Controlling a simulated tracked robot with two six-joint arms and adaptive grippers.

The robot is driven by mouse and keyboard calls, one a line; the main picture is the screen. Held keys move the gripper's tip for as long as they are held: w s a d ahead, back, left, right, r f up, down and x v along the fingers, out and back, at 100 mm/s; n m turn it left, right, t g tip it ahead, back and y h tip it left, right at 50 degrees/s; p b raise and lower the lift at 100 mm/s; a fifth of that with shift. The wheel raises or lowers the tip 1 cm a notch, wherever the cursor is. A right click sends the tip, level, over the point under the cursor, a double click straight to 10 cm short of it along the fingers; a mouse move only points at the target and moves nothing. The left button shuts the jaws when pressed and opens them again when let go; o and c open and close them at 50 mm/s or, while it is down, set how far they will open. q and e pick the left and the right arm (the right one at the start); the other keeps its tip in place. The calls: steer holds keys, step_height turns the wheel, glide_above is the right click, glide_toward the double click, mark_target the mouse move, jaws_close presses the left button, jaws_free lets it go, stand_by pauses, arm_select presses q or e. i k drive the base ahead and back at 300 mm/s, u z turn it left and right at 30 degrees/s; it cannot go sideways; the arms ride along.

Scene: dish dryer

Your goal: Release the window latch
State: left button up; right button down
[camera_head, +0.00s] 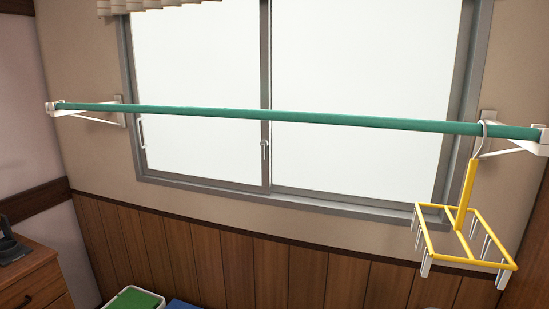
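The window (357,75) has two pale frosted panes in a grey metal frame. A small light-coloured window latch (264,150) sits on the middle stile, just below the green pole. It is too small to tell its position. A slim handle (142,134) shows on the left edge of the left pane. Neither of my grippers is in view.
A green pole (330,120) on white wall brackets crosses in front of the window. A yellow hanger with clips (465,195) hangs from its right end. A wooden cabinet (30,275) stands at lower left, and a green-topped bin (135,299) is at the bottom.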

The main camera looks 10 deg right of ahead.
mark_target(264, 143)
steer(key=z, duration=0.05)
steer(key=i, duration=0.85)
steer(key=u, duration=0.1)
